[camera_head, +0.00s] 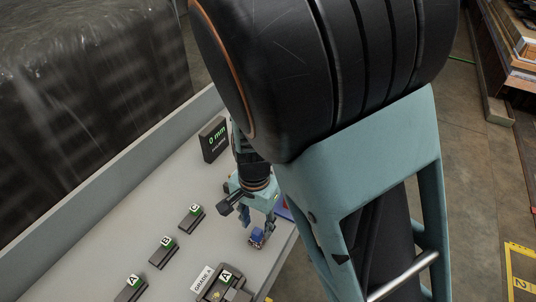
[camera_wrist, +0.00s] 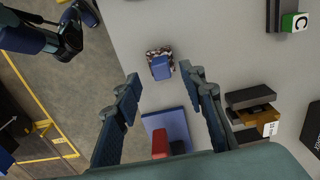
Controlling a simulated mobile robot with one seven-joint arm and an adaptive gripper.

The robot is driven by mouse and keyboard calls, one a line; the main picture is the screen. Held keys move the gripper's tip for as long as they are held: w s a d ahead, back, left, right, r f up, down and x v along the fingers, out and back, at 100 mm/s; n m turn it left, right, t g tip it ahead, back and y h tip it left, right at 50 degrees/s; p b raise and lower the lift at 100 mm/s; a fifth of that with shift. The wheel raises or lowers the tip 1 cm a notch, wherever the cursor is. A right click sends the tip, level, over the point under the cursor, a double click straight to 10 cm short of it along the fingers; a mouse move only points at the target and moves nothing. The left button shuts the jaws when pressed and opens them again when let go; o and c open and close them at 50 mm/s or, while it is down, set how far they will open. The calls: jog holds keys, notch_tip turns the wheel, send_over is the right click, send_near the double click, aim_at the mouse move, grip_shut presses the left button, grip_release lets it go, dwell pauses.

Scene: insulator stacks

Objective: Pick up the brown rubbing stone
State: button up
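A small block with a speckled brown and pale body and a blue top (camera_wrist: 160,67) lies on the grey table; I cannot tell for sure that it is the rubbing stone. In the head view the same block (camera_head: 257,237) lies just below my gripper (camera_head: 258,216). In the wrist view my gripper (camera_wrist: 160,76) is open and empty, its two fingers apart on either side of the view. The block shows between and beyond the fingertips, and no contact is visible. An orange-brown piece (camera_wrist: 258,118) sits in a dark holder at the right.
A blue pad (camera_wrist: 166,126) with a red block (camera_wrist: 160,144) and a dark block lies between the fingers in the wrist view. Holders marked A (camera_head: 131,289), B (camera_head: 163,252) and C (camera_head: 191,218) and a "0 mm" display (camera_head: 213,139) stand on the table. The table edge is close.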

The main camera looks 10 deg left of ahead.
aim_at(257, 231)
notch_tip(257, 231, down, 5)
jog(key=shift+r+b, duration=0.1)
jog(key=shift+b, duration=0.4)
grip_shut()
